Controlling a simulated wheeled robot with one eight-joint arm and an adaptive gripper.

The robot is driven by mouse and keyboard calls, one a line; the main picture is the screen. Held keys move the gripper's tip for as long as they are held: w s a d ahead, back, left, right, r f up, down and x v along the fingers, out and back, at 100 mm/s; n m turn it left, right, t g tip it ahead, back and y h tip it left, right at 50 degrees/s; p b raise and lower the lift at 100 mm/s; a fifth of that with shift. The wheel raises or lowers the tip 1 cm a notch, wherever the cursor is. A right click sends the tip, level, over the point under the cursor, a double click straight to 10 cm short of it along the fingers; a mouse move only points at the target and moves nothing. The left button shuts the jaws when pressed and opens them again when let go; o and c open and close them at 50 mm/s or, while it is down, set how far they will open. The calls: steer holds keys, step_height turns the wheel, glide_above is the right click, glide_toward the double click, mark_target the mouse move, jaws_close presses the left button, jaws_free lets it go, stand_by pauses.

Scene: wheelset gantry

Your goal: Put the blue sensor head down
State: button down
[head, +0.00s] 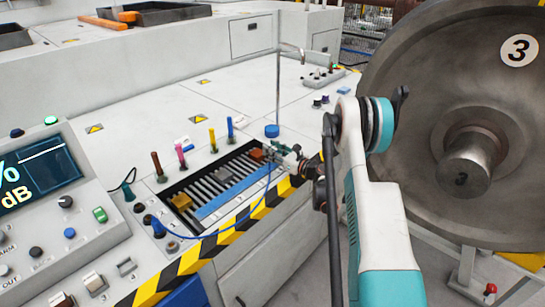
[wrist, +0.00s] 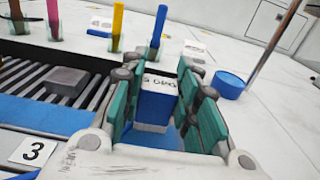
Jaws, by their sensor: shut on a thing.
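The blue sensor head (wrist: 157,106) is a blue block with a white, lettered top face in the wrist view. It sits between the green finger pads of my gripper (wrist: 165,95), which is shut on it. In the head view my gripper (head: 284,152) is at the far right end of the slatted tray (head: 172,190), and the sensor head is too small to make out there. A thin blue cable (head: 268,205) hangs in a loop from near my gripper toward the control panel. Whether the head's underside touches anything is hidden.
A grey block (wrist: 68,80) lies on the slats, with orange blocks (head: 181,202) also in the tray. Several coloured upright handles (head: 212,140) line its far edge. A round blue cap (wrist: 230,85) stands by a thin pole (head: 278,90). A large wheel (head: 450,60) fills the right side.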

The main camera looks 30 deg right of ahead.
steer(key=shift+f, duration=1)
steer(key=shift+f, duration=0.15)
steer(key=c, duration=1.2)
jaws_free()
